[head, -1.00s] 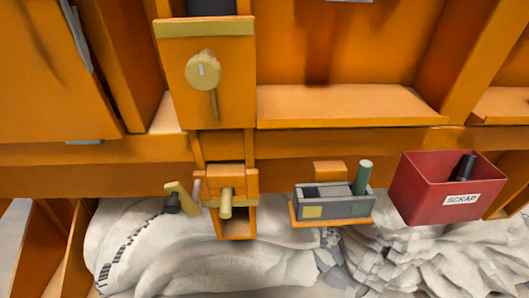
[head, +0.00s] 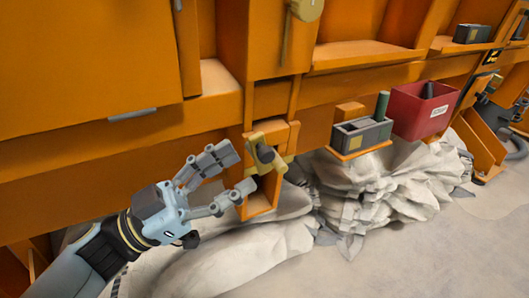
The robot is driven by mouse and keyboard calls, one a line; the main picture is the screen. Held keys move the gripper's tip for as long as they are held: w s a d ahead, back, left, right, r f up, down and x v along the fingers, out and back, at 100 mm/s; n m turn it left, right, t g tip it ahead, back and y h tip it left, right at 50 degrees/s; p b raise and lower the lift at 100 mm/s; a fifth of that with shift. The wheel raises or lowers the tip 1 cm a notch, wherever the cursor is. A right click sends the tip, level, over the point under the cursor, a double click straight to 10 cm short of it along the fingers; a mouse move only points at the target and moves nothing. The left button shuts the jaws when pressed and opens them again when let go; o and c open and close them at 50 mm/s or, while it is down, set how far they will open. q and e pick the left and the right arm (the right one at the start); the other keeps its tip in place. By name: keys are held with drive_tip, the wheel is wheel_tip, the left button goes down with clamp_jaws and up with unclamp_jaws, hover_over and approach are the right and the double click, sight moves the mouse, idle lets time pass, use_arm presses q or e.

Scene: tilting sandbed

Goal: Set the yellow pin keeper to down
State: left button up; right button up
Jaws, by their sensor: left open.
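The yellow pin keeper (head: 254,140) is a small flat yellow bar with a dark knob, at the orange bracket below the cabinet edge. It stands up at a tilt, its upper end toward the left. A yellow horizontal piece behind it is partly hidden by the knob. My left gripper (head: 238,170) is just left of the keeper, fingers spread and pointing right toward it. It is open with nothing between its fingers. In this view the fingertips lie close to the knob; I cannot tell whether they touch. My right gripper is out of view.
A round yellow disc (head: 308,7) with a hanging strip is above. A grey tray (head: 345,143) with a green cylinder (head: 382,104) and a red scrap bin (head: 408,120) stand to the right. Pale crumpled sheeting (head: 370,192) lies below; open floor is at lower right.

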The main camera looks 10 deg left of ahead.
sight(264, 154)
use_arm(q)
drive_tip(key=x, duration=0.6)
drive_tip(key=shift+a+f, duration=0.1)
drive_tip(key=shift+f, duration=0.05)
clamp_jaws()
